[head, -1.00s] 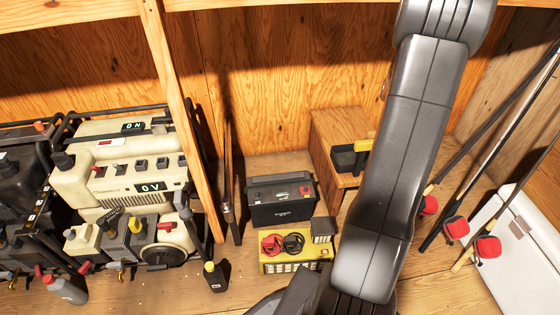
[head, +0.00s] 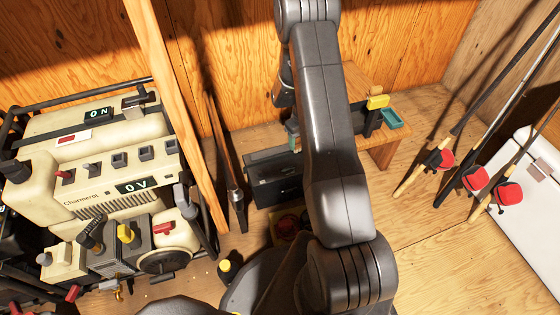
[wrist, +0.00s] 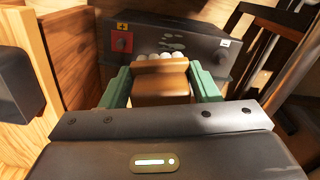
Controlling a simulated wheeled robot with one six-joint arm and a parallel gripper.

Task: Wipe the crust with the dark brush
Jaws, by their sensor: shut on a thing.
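My gripper (wrist: 155,88) has green fingers and is shut on a brown block-shaped thing, which looks like the brush (wrist: 160,85). In the head view, my gripper (head: 293,134) is partly hidden by my arm, just above the dark battery (head: 268,185). In the wrist view, the battery (wrist: 190,38) lies right beyond the brush, with a red plus-marked terminal (wrist: 122,42) at left. Pale lumps (wrist: 166,56) show along the brush's far edge; I cannot tell whether they are crust or bristle tufts. Contact between brush and battery cannot be told.
A wooden shelf (head: 385,150) with a yellow block (head: 378,102) and a teal tray (head: 391,119) stands right of the battery. A wooden post (head: 178,120) and a cream machine (head: 95,165) stand left. Fishing rods (head: 500,100) lean at right. Floor between shelf and rods is clear.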

